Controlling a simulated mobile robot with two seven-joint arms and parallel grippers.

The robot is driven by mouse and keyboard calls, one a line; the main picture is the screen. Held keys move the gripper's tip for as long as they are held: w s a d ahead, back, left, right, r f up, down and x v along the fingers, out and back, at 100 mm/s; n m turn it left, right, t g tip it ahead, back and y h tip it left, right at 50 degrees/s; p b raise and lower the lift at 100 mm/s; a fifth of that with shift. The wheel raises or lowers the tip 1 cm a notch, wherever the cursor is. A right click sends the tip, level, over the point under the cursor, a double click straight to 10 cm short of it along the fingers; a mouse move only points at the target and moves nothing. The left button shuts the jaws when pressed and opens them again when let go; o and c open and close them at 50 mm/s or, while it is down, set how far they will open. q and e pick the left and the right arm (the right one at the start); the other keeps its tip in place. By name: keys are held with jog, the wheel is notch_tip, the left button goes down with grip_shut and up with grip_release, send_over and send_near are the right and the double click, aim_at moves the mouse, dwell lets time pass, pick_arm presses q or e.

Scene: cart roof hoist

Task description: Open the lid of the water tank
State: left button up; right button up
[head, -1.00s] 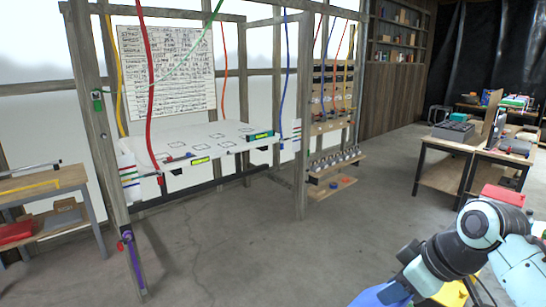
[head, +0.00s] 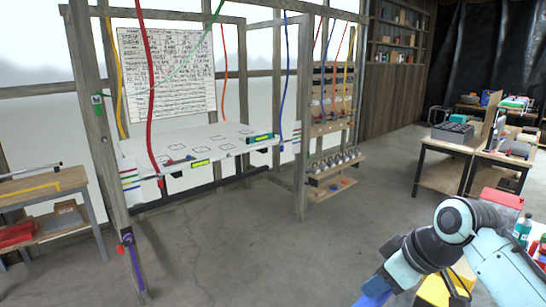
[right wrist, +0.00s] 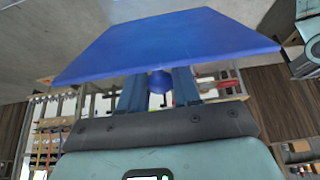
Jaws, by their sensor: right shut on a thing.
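In the right wrist view a flat blue lid (right wrist: 165,42) fills the top of the picture, tilted. A round blue knob (right wrist: 160,81) on it sits between the two fingers of my right gripper (right wrist: 159,88), which is shut on the knob. In the head view my right arm comes in from the lower right. Its blue end (head: 373,292) is cut off by the bottom edge, so little of the gripper or lid shows there. I cannot make out the water tank in either view. My left gripper is not in view.
A yellow object (head: 436,293) is partly behind my right arm. A red box (head: 501,199) and a teal bottle (head: 524,230) stand beside the arm. A wooden frame with a white panel (head: 215,150) and hanging hoses stands at left. The middle floor is clear.

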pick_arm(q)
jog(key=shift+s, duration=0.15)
pick_arm(e)
jog(key=shift+f, duration=0.35)
jog(key=shift+a, duration=0.1)
jog(key=shift+w+a+r, duration=0.3)
jog(key=shift+w+a, duration=0.05)
jog(key=shift+w, duration=0.05)
jog(key=shift+w+a+r+p, duration=0.1)
jog(key=shift+w+a+p, duration=0.2)
jog(key=shift+w+p, duration=0.15)
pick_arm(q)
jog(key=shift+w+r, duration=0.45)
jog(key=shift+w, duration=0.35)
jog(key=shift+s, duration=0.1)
pick_arm(e)
jog(key=shift+w+a+r, duration=0.55)
jog(key=shift+w, duration=0.1)
jog(key=shift+w, duration=0.1)
